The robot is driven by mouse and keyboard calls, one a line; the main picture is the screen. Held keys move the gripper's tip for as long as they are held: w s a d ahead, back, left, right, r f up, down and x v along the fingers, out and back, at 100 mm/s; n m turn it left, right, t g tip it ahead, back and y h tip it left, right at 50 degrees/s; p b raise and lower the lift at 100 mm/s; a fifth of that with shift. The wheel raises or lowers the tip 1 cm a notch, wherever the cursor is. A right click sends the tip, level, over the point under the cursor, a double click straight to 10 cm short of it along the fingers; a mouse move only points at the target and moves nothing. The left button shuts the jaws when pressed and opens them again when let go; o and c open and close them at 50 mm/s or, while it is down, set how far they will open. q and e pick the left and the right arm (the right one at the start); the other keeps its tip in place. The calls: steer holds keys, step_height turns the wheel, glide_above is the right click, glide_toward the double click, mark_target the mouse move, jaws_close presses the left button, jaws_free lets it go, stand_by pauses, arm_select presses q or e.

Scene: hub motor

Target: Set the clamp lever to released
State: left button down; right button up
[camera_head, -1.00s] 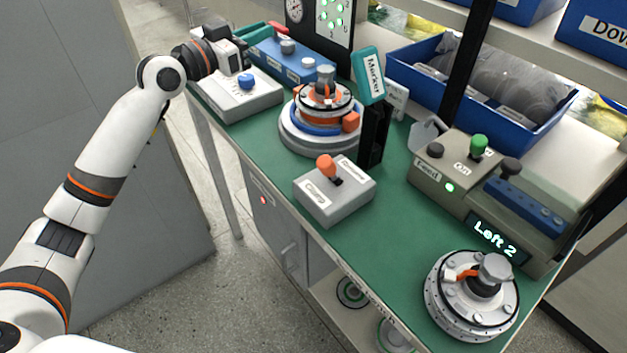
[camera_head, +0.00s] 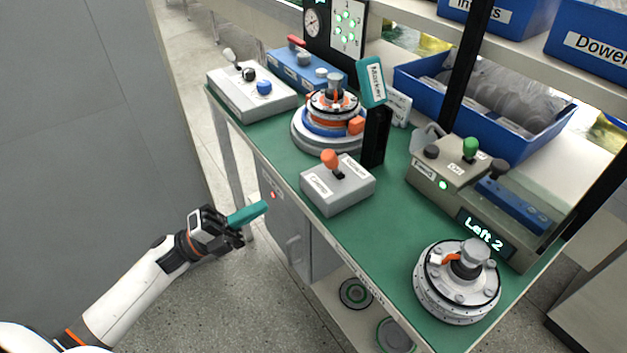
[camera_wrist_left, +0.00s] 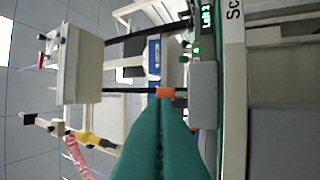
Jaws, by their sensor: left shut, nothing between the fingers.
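The clamp lever (camera_head: 330,160) has an orange knob on a dark stem. It rises from a grey box (camera_head: 338,193) at the bench's front edge and leans slightly left. The box's front label seems to read "Clamp"; the other label is too small to read. My left gripper (camera_head: 264,206) has teal fingers closed together and empty. It is in front of the bench, left of and lower than the box in the picture, clear of the lever. In the left wrist view, the orange knob (camera_wrist_left: 165,92) shows just beyond the fingertips (camera_wrist_left: 165,101). My right gripper is out of view.
A white box with a blue knob (camera_head: 250,96) and a motor fixture (camera_head: 328,130) stand behind. A black post with a teal "Marker" sign (camera_head: 371,83) rises close behind the lever box. A control console (camera_head: 455,170) and round hub (camera_head: 457,290) are to the right.

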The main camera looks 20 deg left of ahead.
arm_select(q)
steer(key=shift+s+d+f+m+g, duration=0.2)
steer(key=shift+s+f+m+g, duration=0.2)
steer(key=shift+s+f, duration=0.1)
steer(key=p, duration=0.3)
glide_toward(334, 164)
steer(key=s+d, duration=0.2)
steer(key=d, duration=0.1)
steer(key=w+r, duration=0.1)
steer(key=w+d+r, duration=0.1)
steer(key=w, duration=0.1)
steer(key=shift+w+d, duration=0.1)
steer(key=shift+w, duration=0.45)
steer(key=shift+r+p, duration=0.1)
steer(key=shift+p, duration=0.2)
